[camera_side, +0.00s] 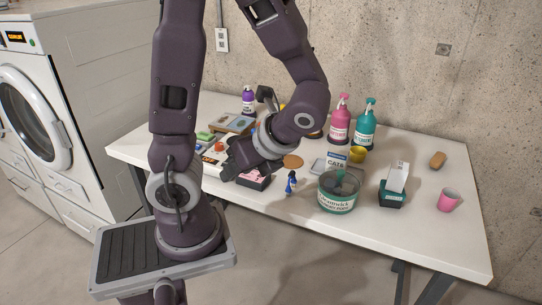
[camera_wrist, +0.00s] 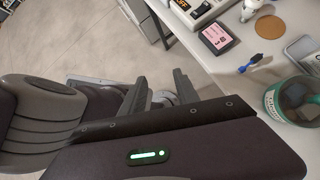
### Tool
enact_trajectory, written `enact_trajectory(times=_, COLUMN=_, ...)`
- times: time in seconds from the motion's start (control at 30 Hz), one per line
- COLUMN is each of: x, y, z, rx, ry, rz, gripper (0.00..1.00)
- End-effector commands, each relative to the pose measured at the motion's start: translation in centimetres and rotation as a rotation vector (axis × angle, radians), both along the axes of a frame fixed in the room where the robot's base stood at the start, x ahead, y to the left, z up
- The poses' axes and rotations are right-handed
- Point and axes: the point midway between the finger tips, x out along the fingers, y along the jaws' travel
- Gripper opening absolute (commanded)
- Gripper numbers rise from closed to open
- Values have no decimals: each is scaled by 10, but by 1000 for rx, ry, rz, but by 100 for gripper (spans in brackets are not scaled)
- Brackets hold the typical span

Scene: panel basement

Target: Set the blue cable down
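My gripper (camera_wrist: 160,88) shows its two fingers apart in the wrist view, with nothing seen held between them. In the side view my gripper (camera_side: 232,168) is over the front left part of the table, beside a black box with a pink label (camera_side: 254,181). I cannot make out a cable for certain. A small blue item with a dark end (camera_side: 291,182) is on the table near the front edge, right of the gripper. It also shows in the wrist view (camera_wrist: 256,59), apart from the fingers. My arm hides part of the table's left side.
A teal tub (camera_side: 338,202) stands right of the blue item, with a CAT6 package (camera_side: 335,158) behind it. A tissue box (camera_side: 392,197) and pink cup (camera_side: 449,201) stand farther right. Pink (camera_side: 340,125) and teal (camera_side: 365,128) bottles are at the back.

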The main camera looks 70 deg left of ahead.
Motion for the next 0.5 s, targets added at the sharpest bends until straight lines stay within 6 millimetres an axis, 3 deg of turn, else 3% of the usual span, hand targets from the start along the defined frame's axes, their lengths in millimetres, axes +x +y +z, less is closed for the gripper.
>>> enact_trajectory(times=0.03, x=3, y=-20, z=9, rx=-75, ry=-226, rz=175, gripper=37)
enact_trajectory(times=0.1, x=9, y=-48, z=25, rx=-193, ry=-509, rz=436, gripper=37)
enact_trajectory(times=0.2, x=20, y=-82, z=54, rx=-369, ry=-821, rz=755, gripper=37)
enact_trajectory(times=0.33, x=26, y=-106, z=86, rx=-546, ry=-1040, rz=1014, gripper=37)
enact_trajectory(times=0.5, x=28, y=-115, z=98, rx=-620, ry=-1108, rz=1112, gripper=41)
